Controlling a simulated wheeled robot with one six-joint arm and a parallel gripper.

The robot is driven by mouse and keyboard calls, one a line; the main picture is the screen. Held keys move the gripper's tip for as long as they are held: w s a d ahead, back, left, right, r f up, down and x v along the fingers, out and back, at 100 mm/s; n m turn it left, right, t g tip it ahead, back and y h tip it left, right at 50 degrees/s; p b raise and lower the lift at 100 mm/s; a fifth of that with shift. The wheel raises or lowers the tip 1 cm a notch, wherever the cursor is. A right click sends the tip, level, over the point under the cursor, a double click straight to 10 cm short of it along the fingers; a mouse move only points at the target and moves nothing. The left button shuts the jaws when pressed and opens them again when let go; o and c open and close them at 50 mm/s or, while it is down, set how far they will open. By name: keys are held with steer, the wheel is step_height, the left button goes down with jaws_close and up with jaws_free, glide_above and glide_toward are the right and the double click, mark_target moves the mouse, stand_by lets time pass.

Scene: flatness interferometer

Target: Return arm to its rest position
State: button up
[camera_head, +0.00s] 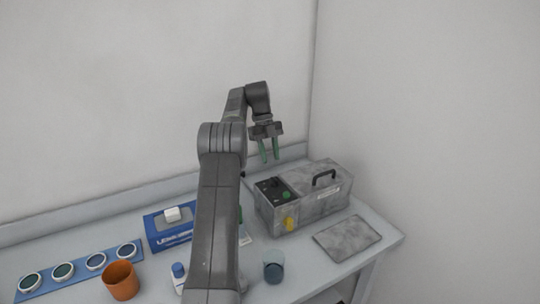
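My gripper (269,150) hangs from the end of my raised grey arm, near the middle of the view. Its two green fingers point down and stand apart, with nothing seen between them. It appears above the bench, to the upper left of the grey interferometer box (325,202). The box has a black handle, a dark control panel with a green button, and a yellow part on its front. My arm hides part of the bench behind it.
Walls close in behind and at right.

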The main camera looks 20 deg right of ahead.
mark_target(274, 178)
steer(key=shift+b+x, duration=0.4)
steer(key=shift+x, duration=3.4)
steer(key=shift+s+a, duration=0.1)
